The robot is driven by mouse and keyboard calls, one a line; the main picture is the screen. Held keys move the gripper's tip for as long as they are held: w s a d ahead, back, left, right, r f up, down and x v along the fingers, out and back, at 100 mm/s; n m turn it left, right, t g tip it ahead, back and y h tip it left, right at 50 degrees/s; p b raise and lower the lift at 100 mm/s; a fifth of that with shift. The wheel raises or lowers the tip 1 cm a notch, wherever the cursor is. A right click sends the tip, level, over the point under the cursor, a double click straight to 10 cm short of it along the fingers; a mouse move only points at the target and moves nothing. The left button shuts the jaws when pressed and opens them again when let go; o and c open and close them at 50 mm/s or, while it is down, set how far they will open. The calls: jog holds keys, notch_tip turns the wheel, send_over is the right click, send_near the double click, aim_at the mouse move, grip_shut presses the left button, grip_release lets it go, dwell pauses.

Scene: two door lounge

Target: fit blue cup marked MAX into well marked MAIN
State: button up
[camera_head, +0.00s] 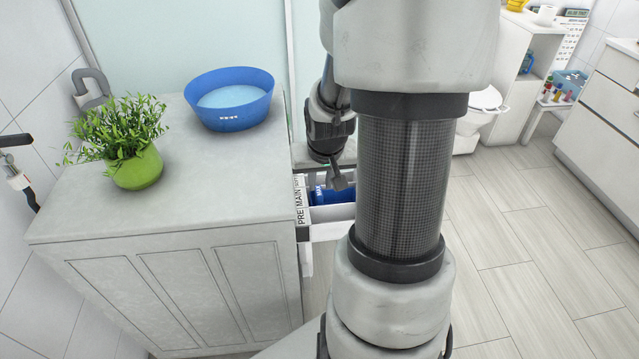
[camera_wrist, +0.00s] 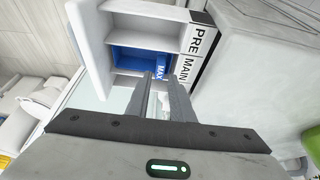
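The blue cup marked MAX (camera_head: 334,196) lies inside the pulled-out white drawer, in the compartment beside the MAIN label. In the wrist view the cup (camera_wrist: 132,60) fills much of that well, with its MAX lettering near the label side; I cannot tell whether it sits fully down. The well marked MAIN (camera_wrist: 181,70) is next to the one marked PRE (camera_wrist: 200,42), which looks empty. In the head view my gripper (camera_head: 338,180) partly hides the drawer.
A grey cabinet (camera_head: 170,260) beside the drawer carries a blue basin (camera_head: 230,110) and a green potted plant (camera_head: 135,165). A toilet (camera_head: 485,108) and white shelf (camera_head: 520,70) stand farther back. The tiled floor at right is clear.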

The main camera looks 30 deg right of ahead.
jog(key=p+v, duration=0.1)
jog(key=v, duration=0.5)
jog(key=shift+r+p, duration=0.2)
jog(key=shift+p, duration=0.1)
